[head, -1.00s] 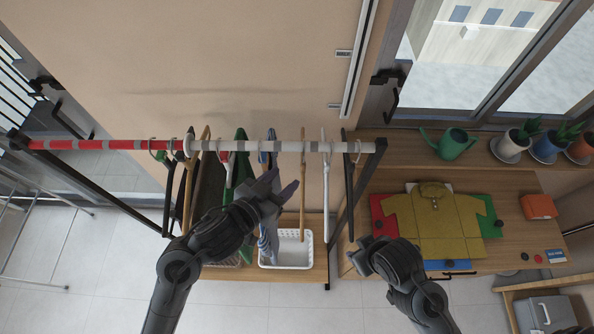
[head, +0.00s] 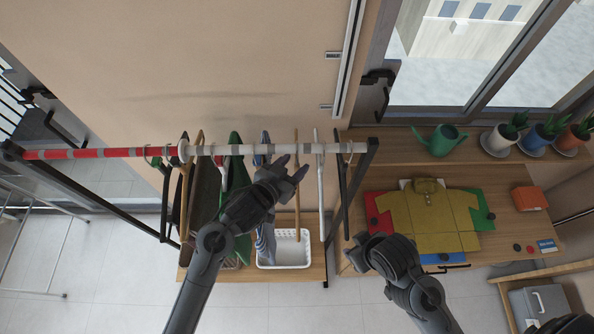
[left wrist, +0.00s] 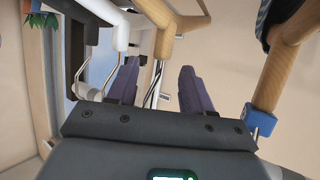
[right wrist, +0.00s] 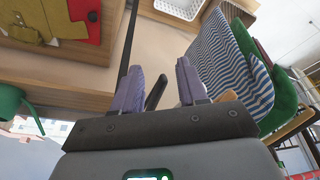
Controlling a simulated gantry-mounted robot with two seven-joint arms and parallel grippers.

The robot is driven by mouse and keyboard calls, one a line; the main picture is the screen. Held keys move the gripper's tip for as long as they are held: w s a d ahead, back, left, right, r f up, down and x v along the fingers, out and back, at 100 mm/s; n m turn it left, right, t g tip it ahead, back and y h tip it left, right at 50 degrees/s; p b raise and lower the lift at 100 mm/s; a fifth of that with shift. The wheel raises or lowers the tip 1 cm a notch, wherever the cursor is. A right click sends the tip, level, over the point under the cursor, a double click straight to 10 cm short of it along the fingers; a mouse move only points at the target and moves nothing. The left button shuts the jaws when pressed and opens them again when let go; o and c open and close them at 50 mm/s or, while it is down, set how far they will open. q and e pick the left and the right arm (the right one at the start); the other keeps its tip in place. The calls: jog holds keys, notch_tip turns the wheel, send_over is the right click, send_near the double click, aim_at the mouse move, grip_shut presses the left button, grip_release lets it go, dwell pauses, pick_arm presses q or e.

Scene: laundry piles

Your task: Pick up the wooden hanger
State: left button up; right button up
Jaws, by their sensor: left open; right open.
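The bare wooden hanger (head: 297,212) hangs from the rail, right of the striped garment. My left gripper (head: 290,170) is open just below the rail at the hanger's upper part. In the left wrist view, my left gripper's fingers (left wrist: 158,78) are spread, with a wooden hanger (left wrist: 168,22) just beyond them. A thin metal hook shows between the fingers; I cannot tell if they touch it. My right gripper (head: 356,252) is low, near the desk's left edge. In the right wrist view, the right gripper (right wrist: 160,78) is open and holds nothing.
The rail (head: 230,150) carries several hangers and garments close on the left, including a striped one (head: 265,240). A white hanger (head: 320,185) and a black one (head: 342,190) hang on the right. A white basket (head: 286,262) stands below. A yellow shirt (head: 430,215) lies on the desk.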

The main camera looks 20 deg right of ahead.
pick_arm(q)
grip_shut()
jog(key=shift+r, duration=0.1)
dwell(0.6)
